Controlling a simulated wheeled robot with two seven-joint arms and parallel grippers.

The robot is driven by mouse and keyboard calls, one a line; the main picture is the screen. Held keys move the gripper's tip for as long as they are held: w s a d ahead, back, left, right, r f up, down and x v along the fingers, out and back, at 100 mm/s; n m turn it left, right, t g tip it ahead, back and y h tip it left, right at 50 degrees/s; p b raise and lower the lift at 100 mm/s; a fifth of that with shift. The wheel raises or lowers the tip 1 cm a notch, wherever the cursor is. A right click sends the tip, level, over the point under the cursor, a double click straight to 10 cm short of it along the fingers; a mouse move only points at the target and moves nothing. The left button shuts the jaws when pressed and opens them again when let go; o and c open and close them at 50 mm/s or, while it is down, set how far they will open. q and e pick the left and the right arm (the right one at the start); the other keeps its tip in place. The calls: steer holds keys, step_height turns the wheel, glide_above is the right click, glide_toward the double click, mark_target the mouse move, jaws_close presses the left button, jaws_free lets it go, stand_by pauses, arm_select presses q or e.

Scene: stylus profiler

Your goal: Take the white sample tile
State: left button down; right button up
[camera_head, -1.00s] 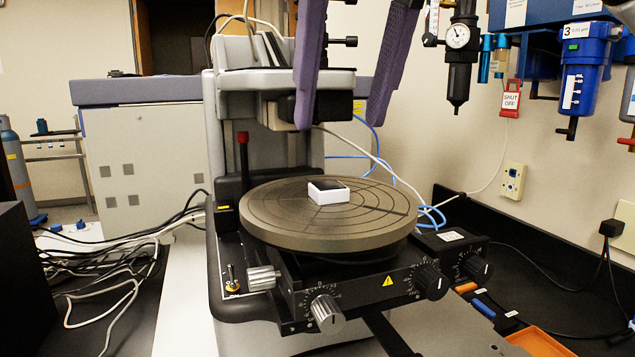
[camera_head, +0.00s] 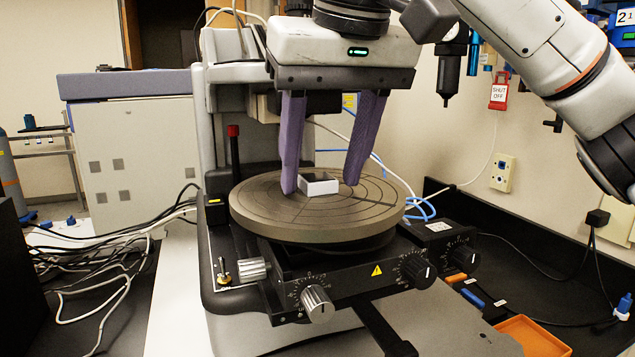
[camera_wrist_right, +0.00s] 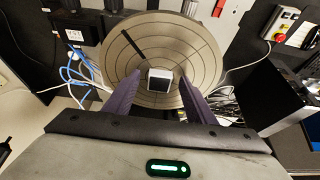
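The white sample tile (camera_head: 320,186) is a small white block with a dark top, lying on the round grey stage (camera_head: 262,222) of the profiler. In the right wrist view the tile (camera_wrist_right: 160,84) sits between and ahead of the two purple fingers. My right gripper (camera_head: 320,188) is open, reaching down from above. Its left finger is close to the tile's left side and its right finger stands apart to the right. I cannot tell whether a finger touches the tile. My left gripper is not in view.
The profiler's column and head (camera_head: 228,90) stand right behind the stage. Black knobs (camera_head: 418,270) and metal knobs (camera_head: 316,304) project in front below it. A red-tipped post (camera_head: 234,140) rises at the stage's left. An orange tray (camera_head: 535,338) lies at front right.

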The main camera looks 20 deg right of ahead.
mark_target(324, 182)
steer(key=c, duration=1)
step_height(324, 182, up, 10)
steer(key=shift+o, duration=1.2)
jaws_close()
